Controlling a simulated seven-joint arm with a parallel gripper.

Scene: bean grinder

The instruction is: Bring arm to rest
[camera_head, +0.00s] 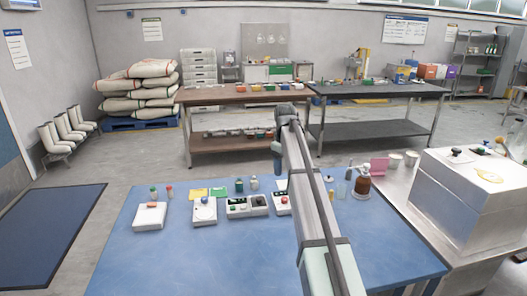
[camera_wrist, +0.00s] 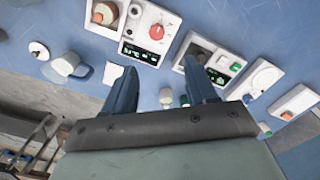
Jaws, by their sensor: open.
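My gripper (camera_head: 277,150) is at the end of my arm, which reaches out over the blue table (camera_head: 150,268). In the wrist view, the two fingers of my gripper (camera_wrist: 160,75) are spread apart with nothing held between them. White devices stand on the table: one with a red knob (camera_wrist: 145,35), one with a green button and display (camera_head: 246,207), one with a round dial (camera_head: 204,212), and one with an orange-brown top part (camera_head: 150,216). My arm partly hides the red-knob device in the head view.
An amber bottle (camera_head: 363,184) and a pink item (camera_head: 379,166) are right of my arm. Small bottles (camera_head: 239,185) stand behind the devices. The table's front left is clear. Two workbenches (camera_head: 220,95) stand farther back.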

